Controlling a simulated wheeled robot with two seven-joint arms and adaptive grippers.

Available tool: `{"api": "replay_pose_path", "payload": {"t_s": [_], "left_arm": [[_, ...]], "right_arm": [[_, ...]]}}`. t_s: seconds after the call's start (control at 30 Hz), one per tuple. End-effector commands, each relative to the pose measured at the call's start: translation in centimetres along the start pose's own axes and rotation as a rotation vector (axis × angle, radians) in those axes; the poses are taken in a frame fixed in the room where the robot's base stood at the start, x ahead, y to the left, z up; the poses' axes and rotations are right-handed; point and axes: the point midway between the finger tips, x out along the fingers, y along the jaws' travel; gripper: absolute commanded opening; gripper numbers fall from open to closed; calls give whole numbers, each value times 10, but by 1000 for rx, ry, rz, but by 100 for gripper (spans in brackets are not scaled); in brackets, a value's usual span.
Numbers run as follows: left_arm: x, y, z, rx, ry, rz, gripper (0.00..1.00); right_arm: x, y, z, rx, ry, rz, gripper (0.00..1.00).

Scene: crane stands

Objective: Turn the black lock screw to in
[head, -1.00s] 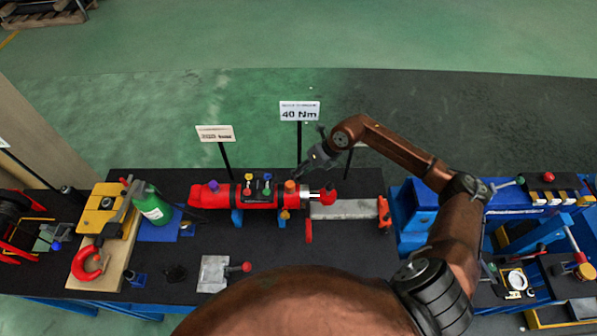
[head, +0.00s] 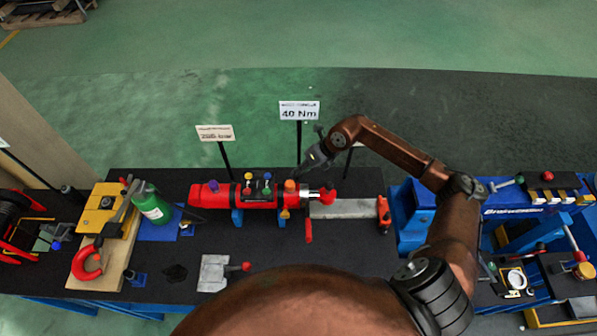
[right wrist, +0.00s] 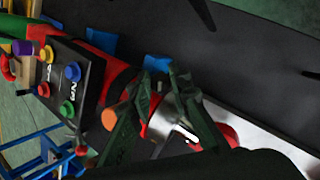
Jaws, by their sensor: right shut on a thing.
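A red cylinder (head: 262,194) lies across blue supports on the dark bench, with a shiny rod collar at its right end. It also shows in the right wrist view (right wrist: 108,67), with an orange knob (right wrist: 109,119) near its end. My right gripper (head: 299,172) reaches down from the upper right to the back of the cylinder's right end. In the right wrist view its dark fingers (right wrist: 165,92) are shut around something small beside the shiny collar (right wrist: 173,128). I cannot make out the black lock screw; the fingers hide that spot. My left gripper is not in view.
A valve block (head: 257,187) with coloured knobs sits on the cylinder, left of the gripper. A "40 Nm" sign (head: 299,111) stands close behind. A grey rail (head: 345,209) lies to the right and a green bottle (head: 152,206) to the left. The bench front is partly clear.

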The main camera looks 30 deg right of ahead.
Motion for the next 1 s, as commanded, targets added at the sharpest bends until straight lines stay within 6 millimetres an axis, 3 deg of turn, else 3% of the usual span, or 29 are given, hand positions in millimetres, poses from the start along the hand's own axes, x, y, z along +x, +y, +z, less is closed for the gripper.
{"api": "replay_pose_path", "payload": {"t_s": [0.4,0.7,1.0], "left_arm": [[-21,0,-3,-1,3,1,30],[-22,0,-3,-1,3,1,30],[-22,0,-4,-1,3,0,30]], "right_arm": [[-2,4,2,155,1,-165,0],[1,4,1,288,0,-299,0],[1,4,1,300,-1,-308,0]]}}
